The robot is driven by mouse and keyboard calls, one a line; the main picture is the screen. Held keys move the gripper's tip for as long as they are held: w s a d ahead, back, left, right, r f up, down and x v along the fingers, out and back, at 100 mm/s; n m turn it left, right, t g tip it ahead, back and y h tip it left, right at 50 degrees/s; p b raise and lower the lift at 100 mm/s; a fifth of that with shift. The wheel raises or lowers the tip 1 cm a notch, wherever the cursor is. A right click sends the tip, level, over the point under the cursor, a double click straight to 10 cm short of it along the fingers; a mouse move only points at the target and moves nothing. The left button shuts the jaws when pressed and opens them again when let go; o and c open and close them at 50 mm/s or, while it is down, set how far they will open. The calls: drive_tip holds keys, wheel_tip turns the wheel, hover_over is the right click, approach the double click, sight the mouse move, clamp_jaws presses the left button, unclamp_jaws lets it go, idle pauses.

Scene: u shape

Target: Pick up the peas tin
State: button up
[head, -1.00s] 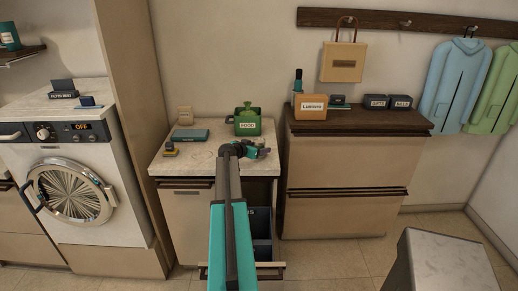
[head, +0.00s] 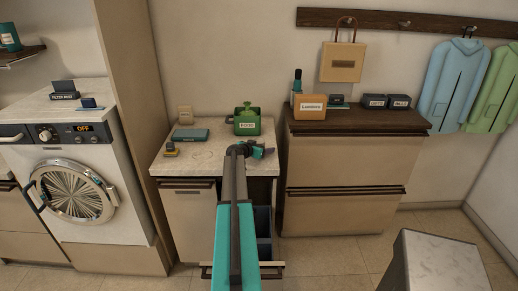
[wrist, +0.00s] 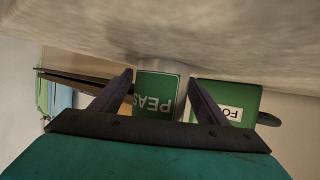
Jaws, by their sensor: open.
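The peas tin (wrist: 155,100) is green with a white "PEAS" label and shows upside down in the wrist view. It stands between the two fingers of my gripper (wrist: 160,80), one finger on each side. The jaws are open, and I cannot tell whether either finger touches the tin. In the head view my gripper (head: 262,151) is low over the right part of the pale countertop (head: 200,157). I cannot make out the tin in the head view; the arm and gripper cover that spot.
A green food box (head: 247,125) stands just behind my gripper; in the wrist view it (wrist: 225,95) is close beside one finger. A teal flat box (head: 190,135) lies left on the counter. An open drawer (head: 263,225) is below. A dark-topped cabinet (head: 350,120) stands to the right.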

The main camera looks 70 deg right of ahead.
sight(262, 142)
drive_tip(key=c, duration=1.1)
drive_tip(key=shift+r, duration=0.2)
drive_tip(key=shift+r+b, duration=1)
drive_tip(key=shift+r, duration=0.25)
drive_tip(key=shift+a+r, duration=0.25)
drive_tip(key=a+b, duration=0.2)
drive_tip(key=a, duration=0.3)
drive_tip(key=w+a+r+b, duration=0.1)
drive_tip(key=a, duration=0.4)
drive_tip(key=a+b, duration=0.2)
drive_tip(key=a, duration=0.3)
drive_tip(key=shift+w+a+r+b, duration=0.15)
drive_tip(key=shift+a+r+b, duration=0.1)
drive_tip(key=shift+r+b, duration=0.1)
